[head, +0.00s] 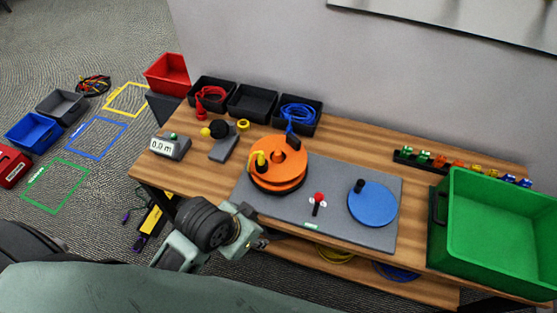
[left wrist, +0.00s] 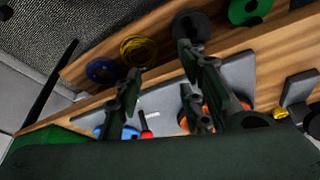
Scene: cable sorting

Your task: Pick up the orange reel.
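The orange reel (head: 287,155) sits on the left part of the grey board (head: 335,172) on the wooden table, with a small yellow and black part on its near left. My left gripper (head: 262,243) is in front of the table's near edge, below and apart from the reel. In the left wrist view its dark fingers (left wrist: 160,60) are spread with nothing between them. Parts of the orange reel show behind the right-hand fingers there, mostly hidden. My right gripper is not in view.
A blue disc (head: 372,205) and a red-knobbed lever (head: 318,199) are on the board right of the reel. A green crate (head: 490,230) stands at the right end. Black bins (head: 252,104) line the back; a display box (head: 170,147) sits left. A lower shelf holds cable coils.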

